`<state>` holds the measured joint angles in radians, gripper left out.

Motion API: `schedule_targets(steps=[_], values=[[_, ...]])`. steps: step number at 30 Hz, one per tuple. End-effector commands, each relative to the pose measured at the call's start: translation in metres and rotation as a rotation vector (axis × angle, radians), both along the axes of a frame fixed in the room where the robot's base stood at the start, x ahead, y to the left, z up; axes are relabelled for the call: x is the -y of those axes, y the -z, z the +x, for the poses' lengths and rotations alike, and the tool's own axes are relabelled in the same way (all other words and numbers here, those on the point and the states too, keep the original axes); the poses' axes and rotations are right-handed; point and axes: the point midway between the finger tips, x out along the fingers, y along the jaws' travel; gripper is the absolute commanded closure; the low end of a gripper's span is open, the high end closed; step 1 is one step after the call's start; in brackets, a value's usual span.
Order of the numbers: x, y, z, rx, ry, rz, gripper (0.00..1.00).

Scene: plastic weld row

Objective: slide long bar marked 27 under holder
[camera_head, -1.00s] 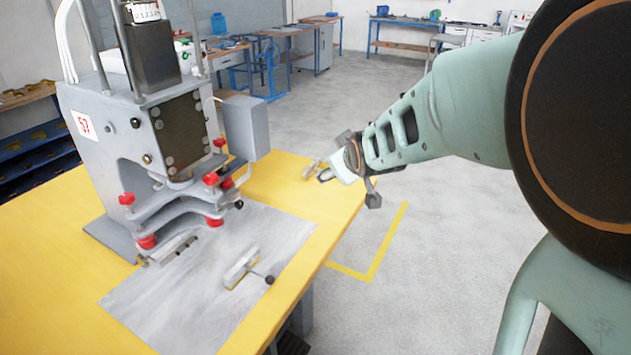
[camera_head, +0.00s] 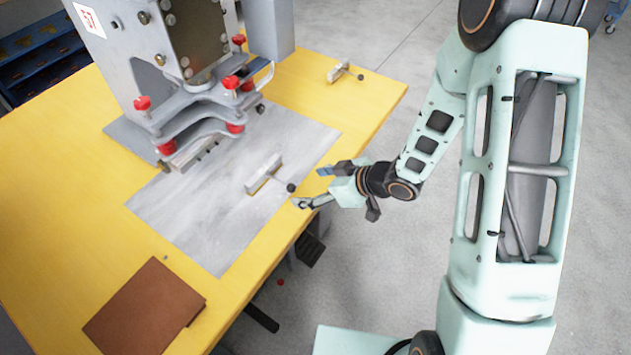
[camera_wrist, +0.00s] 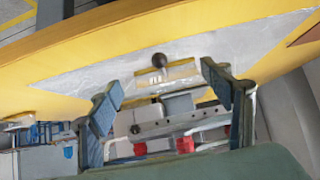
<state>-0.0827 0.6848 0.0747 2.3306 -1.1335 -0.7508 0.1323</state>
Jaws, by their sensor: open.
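A short pale bar with a dark ball-ended handle (camera_head: 263,172) lies on the grey metal plate (camera_head: 220,220). A second similar piece (camera_head: 338,71) lies on the yellow table near its far right corner. No mark 27 is readable on either. The holder (camera_head: 205,115), with red knobs, is at the machine's front above the plate's far edge; a strip with dark studs (camera_head: 195,152) sits under it. My gripper (camera_head: 313,187) is open and empty by the table's right edge, its fingers near the ball knob. The wrist view shows the knob (camera_wrist: 158,60) between the spread fingertips.
The grey machine (camera_head: 170,50) stands at the table's back left. A brown sheet (camera_head: 146,308) lies at the front of the yellow table (camera_head: 60,230). The plate around the near bar is clear. Open floor lies right of the table.

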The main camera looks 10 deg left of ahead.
Motion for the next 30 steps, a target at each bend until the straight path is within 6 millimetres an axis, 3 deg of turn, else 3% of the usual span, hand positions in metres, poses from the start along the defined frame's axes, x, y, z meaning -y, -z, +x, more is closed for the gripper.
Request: schedule_targets(steps=[18,30], values=[[-0.05,0.05,0.021,0.003,0.001,-0.002,0.28],[-0.063,0.06,0.027,0.004,0.001,-0.004,0.28]])
